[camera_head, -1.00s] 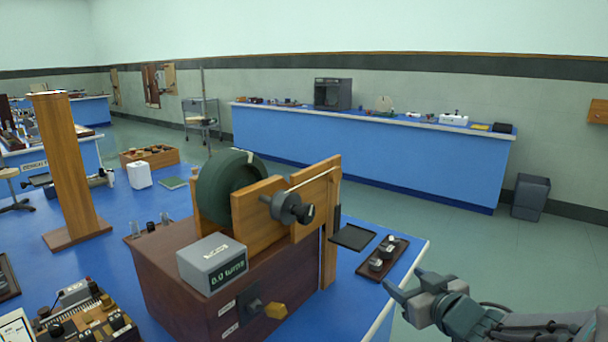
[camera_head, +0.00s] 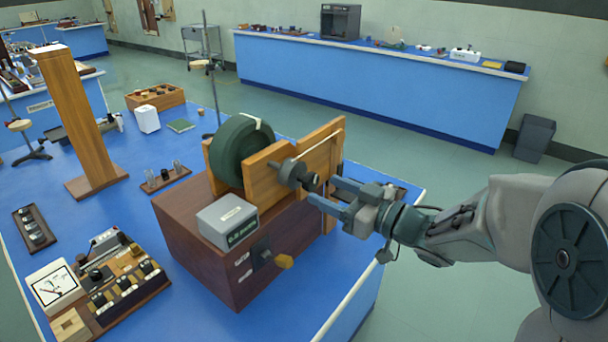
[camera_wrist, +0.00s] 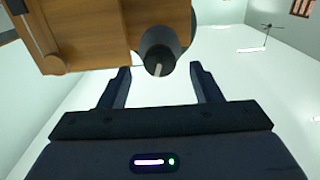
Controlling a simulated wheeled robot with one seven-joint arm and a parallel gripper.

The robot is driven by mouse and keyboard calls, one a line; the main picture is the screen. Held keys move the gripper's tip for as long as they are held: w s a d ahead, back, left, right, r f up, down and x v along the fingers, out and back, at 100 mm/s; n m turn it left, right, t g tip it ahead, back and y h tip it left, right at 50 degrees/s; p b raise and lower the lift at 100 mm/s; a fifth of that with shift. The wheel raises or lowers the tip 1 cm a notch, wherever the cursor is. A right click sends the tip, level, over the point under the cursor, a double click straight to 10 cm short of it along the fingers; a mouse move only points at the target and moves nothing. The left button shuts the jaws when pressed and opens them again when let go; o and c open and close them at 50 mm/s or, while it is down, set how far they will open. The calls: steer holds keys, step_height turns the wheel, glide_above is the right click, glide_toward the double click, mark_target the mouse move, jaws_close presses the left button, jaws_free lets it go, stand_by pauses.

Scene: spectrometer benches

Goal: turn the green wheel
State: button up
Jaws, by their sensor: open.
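The green wheel (camera_head: 241,150) stands upright in a wooden frame (camera_head: 266,185) on top of a dark red-brown box (camera_head: 188,235). A dark hub with a crank knob (camera_head: 293,173) sticks out from the frame on the right side. My gripper (camera_head: 322,190) is open, its fingers pointing left at the hub. In the wrist view the dark knob (camera_wrist: 159,55) with a pale pin lies just beyond and between the open fingertips (camera_wrist: 158,78). No contact shows. Part of the wheel is hidden by the frame.
A grey display box (camera_head: 227,221) sits on the box's front. A tall wooden post (camera_head: 76,120) and a meter board (camera_head: 98,283) stand left on the blue bench (camera_head: 186,326). Open floor lies right of the bench.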

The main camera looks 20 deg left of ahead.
mark_target(314, 185)
steer(key=p+x, duration=0.1)
steer(key=x, duration=0.6)
jaws_close()
steer(key=shift+f+b, duration=0.15)
steer(key=shift+b, duration=0.15)
